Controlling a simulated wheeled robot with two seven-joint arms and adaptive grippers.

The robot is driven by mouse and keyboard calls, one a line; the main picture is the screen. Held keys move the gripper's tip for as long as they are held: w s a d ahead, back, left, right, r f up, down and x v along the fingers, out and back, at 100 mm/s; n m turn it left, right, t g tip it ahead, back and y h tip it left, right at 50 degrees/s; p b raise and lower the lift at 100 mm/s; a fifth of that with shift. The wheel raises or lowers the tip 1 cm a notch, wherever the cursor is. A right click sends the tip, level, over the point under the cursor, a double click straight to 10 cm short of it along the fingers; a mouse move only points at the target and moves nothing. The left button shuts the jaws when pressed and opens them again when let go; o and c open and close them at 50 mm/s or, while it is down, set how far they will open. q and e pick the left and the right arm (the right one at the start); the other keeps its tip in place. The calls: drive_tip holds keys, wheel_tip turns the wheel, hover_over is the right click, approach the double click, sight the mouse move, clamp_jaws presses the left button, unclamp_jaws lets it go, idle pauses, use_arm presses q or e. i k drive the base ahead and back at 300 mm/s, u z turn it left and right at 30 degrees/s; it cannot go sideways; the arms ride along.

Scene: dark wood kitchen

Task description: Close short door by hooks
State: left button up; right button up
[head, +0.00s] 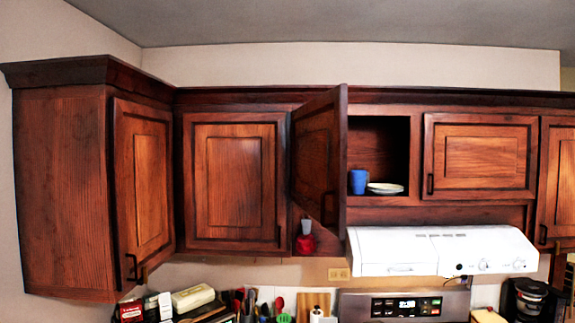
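A short cabinet door (319,160) of dark wood stands open, swung out from the upper cabinets above the range hood. It is hinged on its left and seen at a steep angle, with a dark handle (330,208) low near its free edge. The cabinet opening (378,136) to its right shows a blue cup (359,181) and white plates (385,188) inside. The door hides the left part of the opening. Neither of my grippers is in view, and no hooks can be made out.
A closed short door (480,157) is right of the opening. Closed taller doors (235,182) are to the left. A white range hood (440,250) juts out below. A red item with a grey top (305,243) shows under the open door. Utensils crowd the counter.

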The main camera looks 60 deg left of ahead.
sight(319, 127)
drive_tip(key=u, duration=1.85)
